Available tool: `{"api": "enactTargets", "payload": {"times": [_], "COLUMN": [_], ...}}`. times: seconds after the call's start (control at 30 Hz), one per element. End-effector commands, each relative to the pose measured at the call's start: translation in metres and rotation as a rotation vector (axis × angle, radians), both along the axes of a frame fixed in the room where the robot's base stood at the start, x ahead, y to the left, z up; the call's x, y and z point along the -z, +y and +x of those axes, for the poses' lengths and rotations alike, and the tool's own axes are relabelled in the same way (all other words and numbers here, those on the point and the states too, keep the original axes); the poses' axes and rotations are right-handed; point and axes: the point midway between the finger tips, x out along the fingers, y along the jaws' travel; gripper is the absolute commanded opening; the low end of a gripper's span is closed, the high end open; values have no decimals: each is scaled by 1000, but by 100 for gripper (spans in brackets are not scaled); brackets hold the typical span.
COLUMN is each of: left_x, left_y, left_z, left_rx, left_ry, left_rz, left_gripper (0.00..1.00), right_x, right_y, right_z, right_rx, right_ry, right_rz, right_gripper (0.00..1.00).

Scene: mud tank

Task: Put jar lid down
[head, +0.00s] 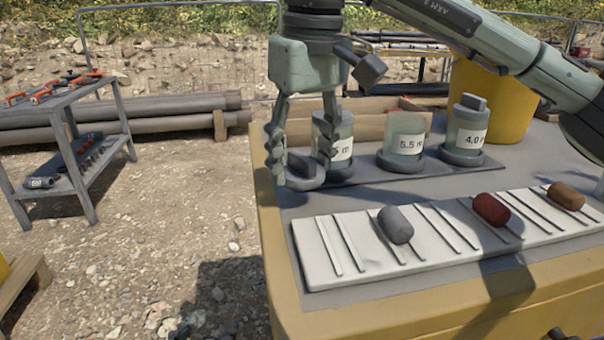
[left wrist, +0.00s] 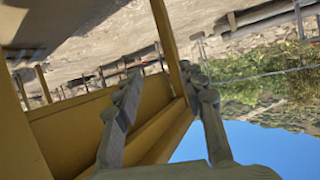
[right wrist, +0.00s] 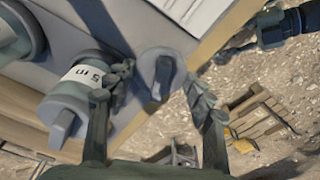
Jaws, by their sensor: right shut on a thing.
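My right gripper (head: 302,150), whose arm comes in from the upper right in the head view, is shut on the grey jar lid (head: 305,174). The lid has a raised bar handle and also shows between the fingertips in the right wrist view (right wrist: 160,75). It is low over the table's left end, in front of the left jar (head: 343,148); I cannot tell whether it touches the table. The middle jar (head: 405,140) shows no lid; the left and right jars (head: 470,135) have lids. My left gripper (left wrist: 165,88) is open and empty in the left wrist view.
The jars stand on a dark strip on the yellow-sided table (head: 285,318). A white slotted board (head: 335,270) in front holds a grey, a red and a brown plug. A yellow bucket (head: 495,95) stands behind. A grey shelf cart (head: 85,170) is at far left.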

Motion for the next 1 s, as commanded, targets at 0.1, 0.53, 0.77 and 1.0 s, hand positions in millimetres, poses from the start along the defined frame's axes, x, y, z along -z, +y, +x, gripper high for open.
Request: {"api": "enactTargets", "payload": {"times": [0.1,0.53,0.77,1.0], "left_x": [-8,-14,-19,-24], "left_y": [-6,-10,-14,-18], "left_z": [3,5,6,7], "left_rx": [11,19,25,33], "left_ry": [-43,-72,-98,-127], "left_rz": [-18,-31,-41,-54], "left_gripper": [40,40,40,40], "right_x": [21,27,29,31], "right_y": [0,0,0,0], "right_z": [-1,0,0,0], "right_rx": [-1,0,0,1], "right_ry": [3,1,1,1], "right_rz": [-1,1,1,1], "right_gripper": [33,33,33,33]}}
